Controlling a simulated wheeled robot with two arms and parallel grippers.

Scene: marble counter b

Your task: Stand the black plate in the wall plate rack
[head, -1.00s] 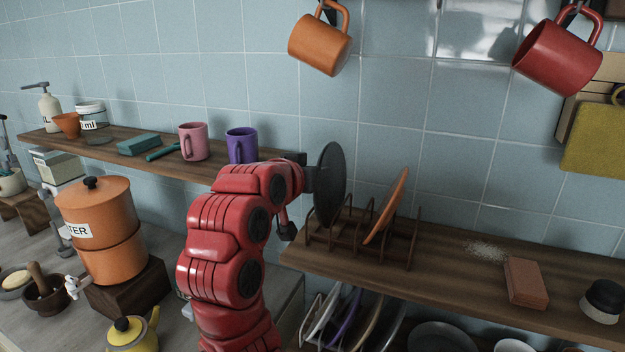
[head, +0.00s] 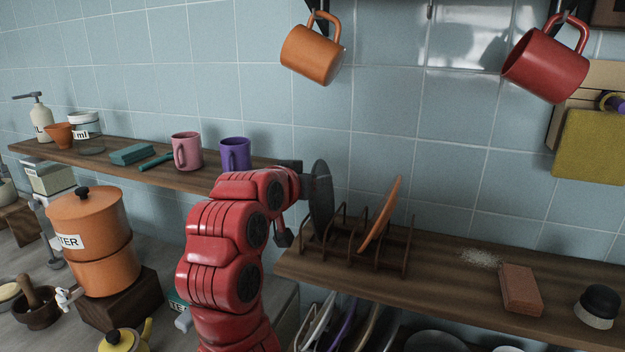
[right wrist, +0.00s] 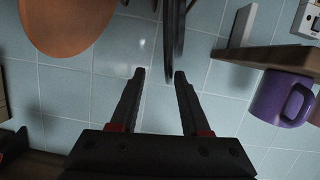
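The black plate (head: 320,196) stands nearly upright at the left end of the wooden plate rack (head: 408,245) in the head view. In the right wrist view the black plate (right wrist: 172,30) shows as a thin dark edge beyond the fingertips. My right gripper (right wrist: 159,74) is open, with an empty gap between its fingers. In the head view its red arm reaches up from below, and the gripper (head: 299,175) is beside the plate's left side, partly hidden. Whether a finger touches the plate cannot be told. My left gripper is not in view.
An orange plate (head: 381,215) leans in the rack right of the black plate. A purple mug (head: 236,155) and a pink mug (head: 187,151) stand on the left shelf. An orange mug (head: 311,55) hangs above. A sponge-like block (head: 521,289) lies right of the rack.

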